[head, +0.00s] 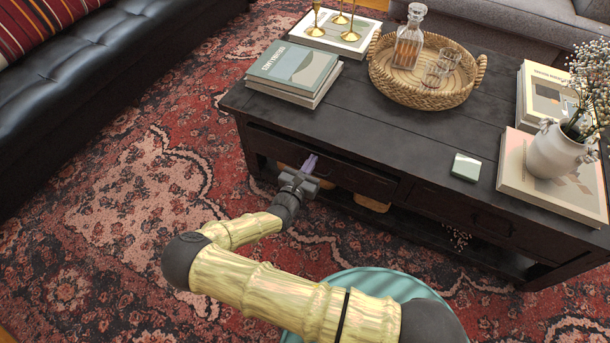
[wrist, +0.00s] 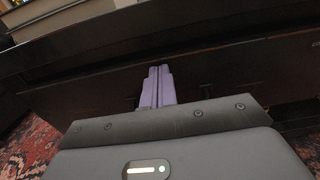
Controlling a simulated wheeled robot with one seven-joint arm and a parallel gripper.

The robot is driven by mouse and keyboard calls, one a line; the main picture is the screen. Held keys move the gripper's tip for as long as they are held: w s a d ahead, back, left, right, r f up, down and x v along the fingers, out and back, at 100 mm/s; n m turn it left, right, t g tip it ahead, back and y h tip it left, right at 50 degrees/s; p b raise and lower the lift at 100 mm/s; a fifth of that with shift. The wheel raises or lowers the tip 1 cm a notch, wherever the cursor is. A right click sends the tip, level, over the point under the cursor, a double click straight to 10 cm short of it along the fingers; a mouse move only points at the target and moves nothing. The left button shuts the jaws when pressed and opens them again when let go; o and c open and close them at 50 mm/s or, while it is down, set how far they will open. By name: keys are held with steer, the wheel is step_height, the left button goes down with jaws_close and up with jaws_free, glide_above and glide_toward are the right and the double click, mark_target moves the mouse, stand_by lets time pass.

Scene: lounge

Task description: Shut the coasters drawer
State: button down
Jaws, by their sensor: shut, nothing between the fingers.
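The dark wooden coffee table has two drawer fronts on its near long side. The left drawer (head: 350,176) is in front of my gripper, and its front looks close to flush with the table; a small gap cannot be ruled out. The right drawer (head: 455,208) has a dark pull and looks shut. No label shows which one holds coasters. My gripper (head: 312,160) has its purple fingers shut and empty, pointing at the left drawer's front. In the wrist view the fingers (wrist: 157,74) are at or very near a dark front (wrist: 215,72); contact cannot be told.
On the tabletop (head: 400,135) stand books (head: 295,72), a woven tray (head: 425,90) with a decanter, a small pale-green square item (head: 466,167) and a white vase (head: 555,153). A black sofa (head: 80,70) is at left. Patterned rug (head: 130,190) lies open between.

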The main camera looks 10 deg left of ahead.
steer(key=shift+w, duration=0.25)
steer(key=shift+p+x, duration=1.2)
steer(key=shift+x, duration=0.85)
steer(key=shift+d+r, duration=0.1)
steer(key=shift+r, duration=0.1)
steer(key=s+p, duration=0.1)
steer(key=p, duration=0.4)
glide_toward(318, 149)
steer(key=v, duration=0.2)
steer(key=f+v, duration=0.1)
steer(key=v, duration=0.2)
steer(key=shift+f, duration=0.1)
steer(key=shift+w, duration=0.1)
